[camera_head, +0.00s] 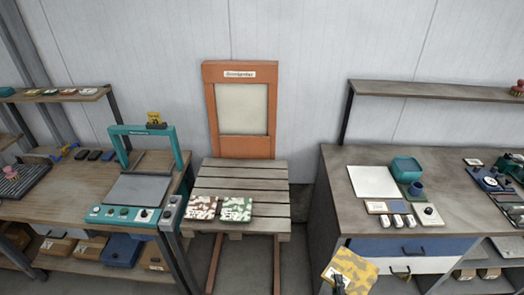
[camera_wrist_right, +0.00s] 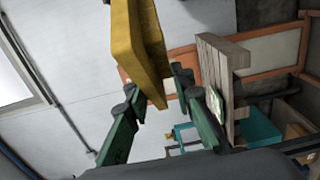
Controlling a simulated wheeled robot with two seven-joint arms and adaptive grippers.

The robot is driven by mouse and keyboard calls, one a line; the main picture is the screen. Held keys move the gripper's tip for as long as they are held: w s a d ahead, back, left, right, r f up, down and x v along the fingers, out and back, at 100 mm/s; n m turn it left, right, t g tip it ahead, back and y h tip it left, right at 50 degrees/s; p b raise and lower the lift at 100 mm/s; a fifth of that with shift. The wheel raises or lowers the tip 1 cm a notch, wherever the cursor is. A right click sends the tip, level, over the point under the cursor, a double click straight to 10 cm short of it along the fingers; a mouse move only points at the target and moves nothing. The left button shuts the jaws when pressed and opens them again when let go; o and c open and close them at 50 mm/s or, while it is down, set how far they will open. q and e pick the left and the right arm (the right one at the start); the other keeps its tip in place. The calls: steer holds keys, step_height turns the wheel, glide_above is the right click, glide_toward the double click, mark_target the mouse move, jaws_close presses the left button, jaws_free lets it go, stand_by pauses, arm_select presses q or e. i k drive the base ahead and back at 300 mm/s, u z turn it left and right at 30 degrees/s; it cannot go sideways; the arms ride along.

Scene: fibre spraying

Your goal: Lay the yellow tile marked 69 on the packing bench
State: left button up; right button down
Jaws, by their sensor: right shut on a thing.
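A yellow tile with brown blotches (camera_head: 357,270) is at the bottom right of the head view, in front of the right-hand bench's drawers. It is tilted and held in the air. My right gripper (camera_head: 339,284) is shut on it, showing only as a dark tip. In the right wrist view the yellow tile (camera_wrist_right: 137,42) stands between the green fingers of my right gripper (camera_wrist_right: 157,88). I cannot read its number. Three work surfaces show: a left bench (camera_head: 60,190), a slatted wooden one (camera_head: 240,183) and a right-hand bench (camera_head: 300,165). No readable label names the packing bench. My left gripper is out of view.
Two camouflage tiles, red-brown (camera_head: 202,207) and green (camera_head: 236,209), lie on the front slats; the slats behind are bare. A teal framed machine (camera_head: 125,211) stands on the left. A white board (camera_head: 373,181) and teal container (camera_head: 407,168) stand on the right.

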mark_target(64, 198)
steer(key=u, duration=2.75)
steer(key=i, duration=5.15)
steer(key=z, duration=3.25)
